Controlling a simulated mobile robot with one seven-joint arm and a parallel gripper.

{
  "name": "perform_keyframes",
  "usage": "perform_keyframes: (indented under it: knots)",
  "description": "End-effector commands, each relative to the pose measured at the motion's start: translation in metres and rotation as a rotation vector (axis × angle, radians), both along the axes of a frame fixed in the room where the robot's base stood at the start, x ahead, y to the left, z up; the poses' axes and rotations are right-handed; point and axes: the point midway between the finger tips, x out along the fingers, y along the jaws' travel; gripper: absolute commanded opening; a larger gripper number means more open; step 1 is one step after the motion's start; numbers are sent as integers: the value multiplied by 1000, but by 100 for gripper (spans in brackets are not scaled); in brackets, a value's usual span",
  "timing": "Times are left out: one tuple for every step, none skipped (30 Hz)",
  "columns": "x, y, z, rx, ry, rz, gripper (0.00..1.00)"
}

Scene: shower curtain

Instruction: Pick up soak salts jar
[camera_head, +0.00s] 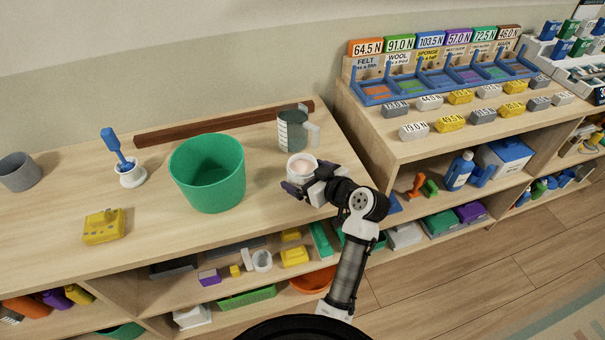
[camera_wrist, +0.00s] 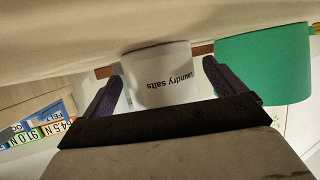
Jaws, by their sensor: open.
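A white jar (camera_head: 301,163) with pale contents showing at its open top stands near the front edge of the wooden counter. In the wrist view, which is upside down, the white jar (camera_wrist: 160,77) carries dark lettering that reads "laundry salts", its first letter unclear. My gripper (camera_head: 307,178) is at the jar's near side, low over the counter. In the wrist view my gripper (camera_wrist: 162,78) is open, with one dark purple finger on each side of the jar. I see no clear contact. The jar's lower near side is partly hidden by the gripper in the head view.
A green bucket (camera_head: 208,174) stands left of the jar, and a grey measuring jug (camera_head: 292,130) stands just behind it. A brown wooden bar (camera_head: 220,125) lies at the back. A yellow block (camera_head: 104,227) and a white pot with a blue brush (camera_head: 131,176) are farther left.

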Motion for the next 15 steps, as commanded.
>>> perform_keyframes:
  knots:
    - [5,6,-1,1,1,4,95]
    - [7,8,-2,1,1,4,95]
    - [10,10,-4,1,0,2,95]
    - [11,11,-5,1,0,2,95]
    - [12,11,-6,1,-1,1,95]
    - [13,12,-6,1,-1,1,95]
    - [13,12,-7,1,-1,0,95]
    - [14,12,-7,1,-1,0,95]
    - [14,12,-7,1,-1,0,95]
    - [13,12,-7,1,-1,0,95]
    - [13,12,-7,1,-1,0,95]
    - [13,12,-7,1,-1,0,94]
    - [13,12,-7,1,-1,0,90]
    - [13,12,-7,1,-1,0,86]
    - [13,12,-7,1,-1,0,81]
